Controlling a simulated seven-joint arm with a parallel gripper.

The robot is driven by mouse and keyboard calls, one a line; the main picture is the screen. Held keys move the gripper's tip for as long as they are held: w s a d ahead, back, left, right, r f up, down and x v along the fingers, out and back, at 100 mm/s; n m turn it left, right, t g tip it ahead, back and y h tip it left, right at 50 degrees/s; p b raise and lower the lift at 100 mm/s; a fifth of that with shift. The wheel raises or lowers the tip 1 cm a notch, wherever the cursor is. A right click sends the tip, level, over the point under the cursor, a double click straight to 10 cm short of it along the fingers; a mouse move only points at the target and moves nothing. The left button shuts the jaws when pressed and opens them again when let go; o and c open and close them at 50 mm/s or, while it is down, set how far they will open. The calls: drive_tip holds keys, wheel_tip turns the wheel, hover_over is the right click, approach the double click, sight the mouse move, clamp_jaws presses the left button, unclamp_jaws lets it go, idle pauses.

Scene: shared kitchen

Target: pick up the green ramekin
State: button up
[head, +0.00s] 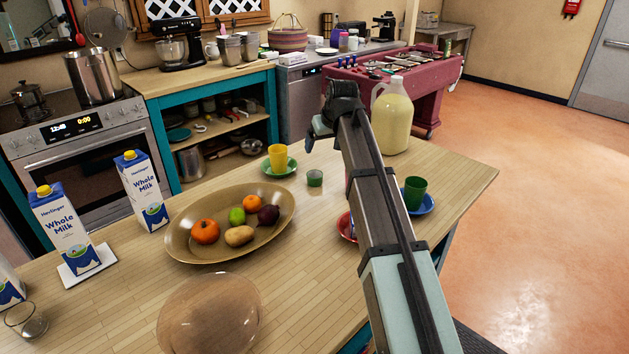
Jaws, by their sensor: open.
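The green ramekin (315,178) is a small, low, dull green cup. It stands on the wooden counter (330,230), right of the yellow cup (278,157) on its green saucer (291,167). My gripper (312,138) shows only in small part at the far end of my arm, above the counter and beyond the ramekin in the picture. It is open and apart from the ramekin. My wrist hides most of the fingers. Nothing shows between them.
A large milk jug (392,115) stands right of my arm. A green cup (414,190) sits on a blue saucer (427,203), with a partly hidden red saucer (345,226) nearby. Left are a fruit platter (188,250) and milk cartons (142,190). Bare counter surrounds the ramekin.

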wheel_tip(320, 180, down, 3)
approach(315, 174)
drive_tip(key=x, duration=0.2)
drive_tip(key=s+x, duration=0.1)
drive_tip(key=x, duration=0.4)
drive_tip(key=shift+a+f, duration=0.35)
drive_tip(key=shift+f, duration=0.3)
drive_tip(key=shift+c, duration=0.4)
drive_tip(key=c, duration=1.1)
